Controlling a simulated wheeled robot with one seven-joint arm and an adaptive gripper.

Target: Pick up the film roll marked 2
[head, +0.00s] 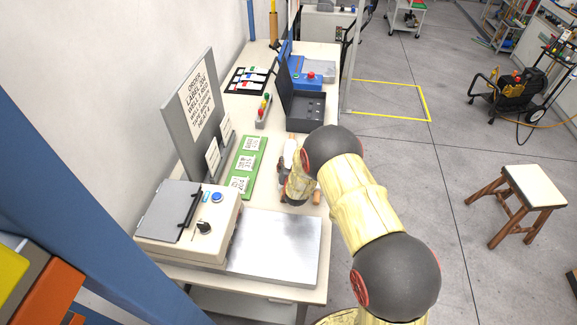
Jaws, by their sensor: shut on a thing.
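My gripper (284,178) is low over the worktable, right of the green board with white labels (243,167). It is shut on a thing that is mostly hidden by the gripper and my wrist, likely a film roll. No number can be read on it. A pale roll-like object (290,147) shows just beyond the gripper, and a small orange-brown cylinder end (317,197) shows just right of my wrist. I cannot tell which roll is marked 2.
A beige machine with a lid and knob (203,228) and a bare metal plate (275,246) are at the near end. A grey sign stand (196,105) rises at the left.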

